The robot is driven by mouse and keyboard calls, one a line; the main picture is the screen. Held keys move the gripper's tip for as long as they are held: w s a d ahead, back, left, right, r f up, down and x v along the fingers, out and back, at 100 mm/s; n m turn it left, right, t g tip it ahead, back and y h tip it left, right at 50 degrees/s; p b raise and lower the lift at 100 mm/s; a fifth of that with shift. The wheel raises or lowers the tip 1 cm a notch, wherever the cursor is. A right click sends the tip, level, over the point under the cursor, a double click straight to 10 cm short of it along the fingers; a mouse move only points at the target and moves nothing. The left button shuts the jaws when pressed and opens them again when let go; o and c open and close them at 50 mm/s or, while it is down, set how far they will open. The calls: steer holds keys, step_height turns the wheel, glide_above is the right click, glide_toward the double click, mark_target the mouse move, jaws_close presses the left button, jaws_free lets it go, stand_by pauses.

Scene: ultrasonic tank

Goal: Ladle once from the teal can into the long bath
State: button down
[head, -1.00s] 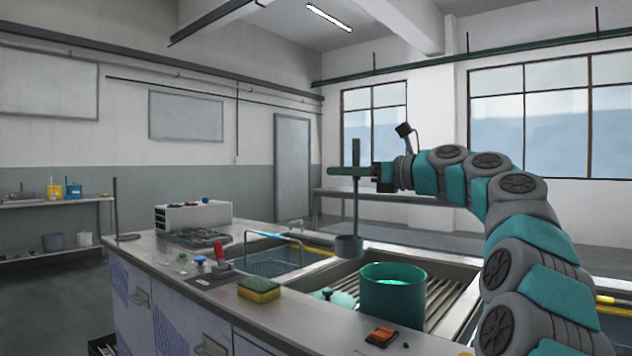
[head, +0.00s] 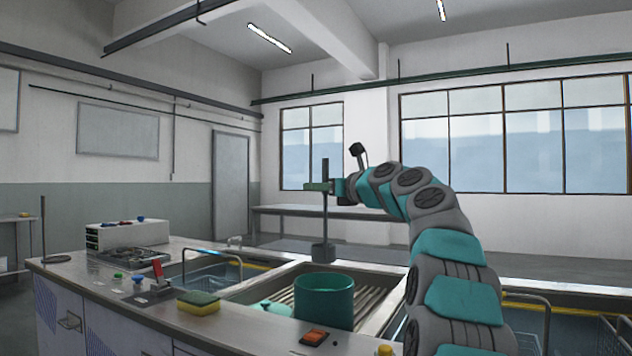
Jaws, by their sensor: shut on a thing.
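The teal can (head: 324,303) stands upright on the ribbed drainer (head: 375,300) of the counter. My gripper (head: 318,187) is shut on the upper handle of a dark grey ladle (head: 325,220). The ladle hangs upright, its cup (head: 323,252) above the far side of the can and apart from it. I cannot see into the cup or the can. A sunken bath with a wire basket (head: 215,270) lies left of the drainer. Another basin (head: 560,318) lies at the right, partly behind my arm. I cannot tell which one is the long bath.
A teal lid-like piece (head: 272,308) sits left of the can. A white control box (head: 127,235) stands at the left.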

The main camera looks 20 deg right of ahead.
mark_target(324, 254)
steer(key=shift+f, duration=1)
steer(key=shift+f+b, duration=4.1)
steer(key=shift+f, duration=3.1)
steer(key=shift+r, duration=0.1)
